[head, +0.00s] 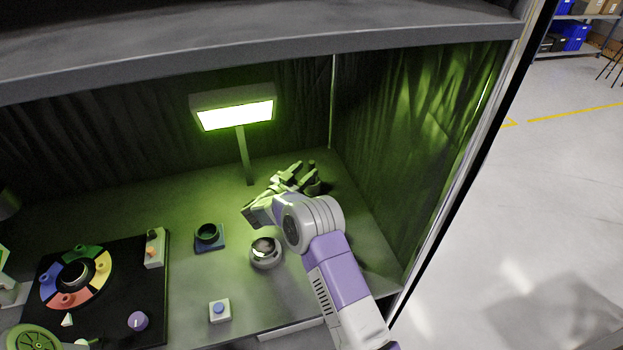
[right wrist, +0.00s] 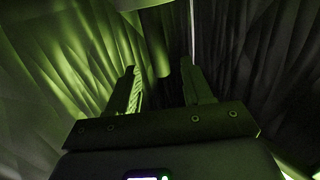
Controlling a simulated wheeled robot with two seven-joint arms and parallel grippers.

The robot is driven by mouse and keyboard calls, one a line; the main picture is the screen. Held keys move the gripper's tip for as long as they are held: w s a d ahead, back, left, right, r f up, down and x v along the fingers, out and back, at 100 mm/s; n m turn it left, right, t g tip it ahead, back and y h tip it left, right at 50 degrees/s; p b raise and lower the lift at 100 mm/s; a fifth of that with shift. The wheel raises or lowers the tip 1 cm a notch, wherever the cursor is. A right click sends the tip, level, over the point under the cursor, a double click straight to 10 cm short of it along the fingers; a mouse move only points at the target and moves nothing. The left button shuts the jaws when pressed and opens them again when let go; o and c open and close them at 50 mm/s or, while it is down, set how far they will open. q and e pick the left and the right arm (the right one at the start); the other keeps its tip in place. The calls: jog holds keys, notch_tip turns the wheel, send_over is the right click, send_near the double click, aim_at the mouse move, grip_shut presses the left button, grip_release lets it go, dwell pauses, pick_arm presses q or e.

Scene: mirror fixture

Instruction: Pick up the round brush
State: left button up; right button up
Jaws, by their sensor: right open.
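My right gripper (head: 301,172) reaches toward the back right of the enclosure, its fingers apart. Its two fingers also stand apart in the right wrist view (right wrist: 160,78), with nothing clearly held between them. A dark, round, low thing (head: 315,187) sits on the floor right by the fingers, partly hidden by them; it may be the round brush, but I cannot tell for sure. I cannot tell whether the fingers touch it.
A lit lamp (head: 235,113) stands behind. A shiny ball on a round base (head: 265,254), a black cup on a blue base (head: 209,236) and a blue-button box (head: 219,310) stand left of my arm. A black board (head: 112,265) holds a coloured ring. Curtains close the back and right.

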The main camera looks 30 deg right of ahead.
aim_at(310, 169)
jog(key=x, duration=0.4)
jog(key=shift+d+f, duration=0.15)
jog(key=shift+f, duration=0.2)
grip_shut()
